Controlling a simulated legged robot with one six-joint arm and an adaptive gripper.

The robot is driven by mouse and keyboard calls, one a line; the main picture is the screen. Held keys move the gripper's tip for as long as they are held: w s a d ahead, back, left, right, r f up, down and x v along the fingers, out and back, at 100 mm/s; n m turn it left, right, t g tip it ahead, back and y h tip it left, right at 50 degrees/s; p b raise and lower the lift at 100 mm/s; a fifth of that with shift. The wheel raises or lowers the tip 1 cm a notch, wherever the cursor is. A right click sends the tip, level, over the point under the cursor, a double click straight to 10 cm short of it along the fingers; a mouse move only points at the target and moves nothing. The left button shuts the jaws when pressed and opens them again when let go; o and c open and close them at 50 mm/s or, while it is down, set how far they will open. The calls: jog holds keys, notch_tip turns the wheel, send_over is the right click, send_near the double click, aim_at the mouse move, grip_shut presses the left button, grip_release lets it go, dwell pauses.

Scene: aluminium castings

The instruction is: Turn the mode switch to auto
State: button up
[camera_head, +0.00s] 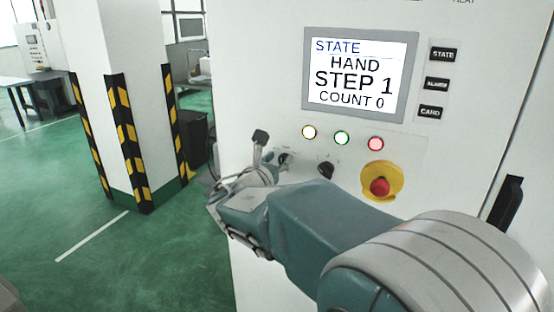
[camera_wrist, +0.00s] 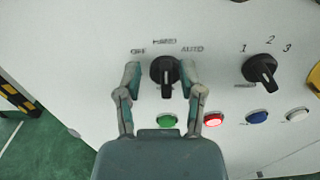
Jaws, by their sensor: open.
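The mode switch (camera_wrist: 165,72) is a black rotary knob on the white panel, with OFF, HAND and AUTO printed around it. Its grip bar stands about upright, in line with HAND. In the wrist view my gripper (camera_wrist: 161,77) is open, with one finger on each side of the knob. I cannot tell whether the fingers touch it. In the head view my gripper (camera_head: 262,174) is at the panel's left part, its fingertips hard to make out. The display (camera_head: 360,76) reads STATE HAND, STEP 1, COUNT 0.
A second black rotary knob (camera_wrist: 260,69), marked 1, 2, 3, is right of the mode switch. Green (camera_wrist: 167,121), red (camera_wrist: 213,119), blue and white buttons lie below. A red emergency stop (camera_head: 380,187) on yellow is close to my arm. A striped pillar (camera_head: 122,110) stands left.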

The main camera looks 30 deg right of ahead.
jog(key=shift+d, duration=0.55)
jog(key=shift+a, duration=0.1)
grip_shut()
jog(key=shift+a, duration=0.3)
jog(key=shift+s+d, duration=0.1)
jog(key=shift+d, duration=0.15)
dwell(0.8)
jog(key=shift+c, duration=0.4)
grip_release()
jog(key=shift+o, duration=0.4)
jog(key=shift+d+f, duration=0.15)
jog(key=shift+d, duration=0.3)
jog(key=shift+a, duration=0.5)
